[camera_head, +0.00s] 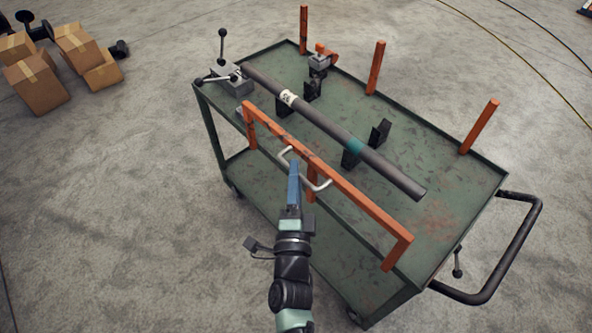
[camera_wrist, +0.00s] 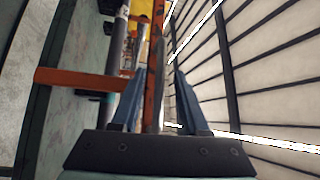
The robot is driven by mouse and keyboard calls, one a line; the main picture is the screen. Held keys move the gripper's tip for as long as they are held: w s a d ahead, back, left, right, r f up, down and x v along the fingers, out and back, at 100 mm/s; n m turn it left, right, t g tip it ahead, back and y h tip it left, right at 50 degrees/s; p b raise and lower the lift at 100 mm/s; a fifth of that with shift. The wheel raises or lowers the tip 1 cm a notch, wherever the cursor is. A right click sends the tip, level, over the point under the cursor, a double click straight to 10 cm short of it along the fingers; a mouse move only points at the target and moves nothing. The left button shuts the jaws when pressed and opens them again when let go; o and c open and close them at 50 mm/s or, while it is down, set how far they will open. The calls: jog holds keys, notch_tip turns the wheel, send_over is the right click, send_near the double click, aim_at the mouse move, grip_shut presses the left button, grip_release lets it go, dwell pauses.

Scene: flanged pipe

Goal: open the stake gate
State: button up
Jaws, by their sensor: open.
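The stake gate (camera_head: 352,193) is an orange rail with short posts along the near long side of the green cart. A pale bent handle (camera_head: 318,187) is on its outer face near the middle. My gripper (camera_head: 294,166) is at this handle, in front of the rail; the arm hides part of it. In the wrist view my gripper (camera_wrist: 157,95) has its two blue fingers apart. The orange gate (camera_wrist: 154,75) shows between and beyond the fingers, with an orange post (camera_wrist: 75,78) crossing at left. Whether the fingers straddle the handle or touch it, I cannot tell.
A dark pipe (camera_head: 330,127) lies on black supports on the green cart (camera_head: 445,205). Orange stakes (camera_head: 376,68) stand along the far side. A clamp with ball-ended levers (camera_head: 232,80) is at the cart's left end. Cardboard boxes (camera_head: 38,82) are at upper left. The near floor is clear.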

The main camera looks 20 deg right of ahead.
jog(key=shift+w+d+r, duration=0.1)
jog(key=shift+w+d, duration=0.2)
jog(key=shift+w, duration=0.3)
grip_shut()
dwell(1.1)
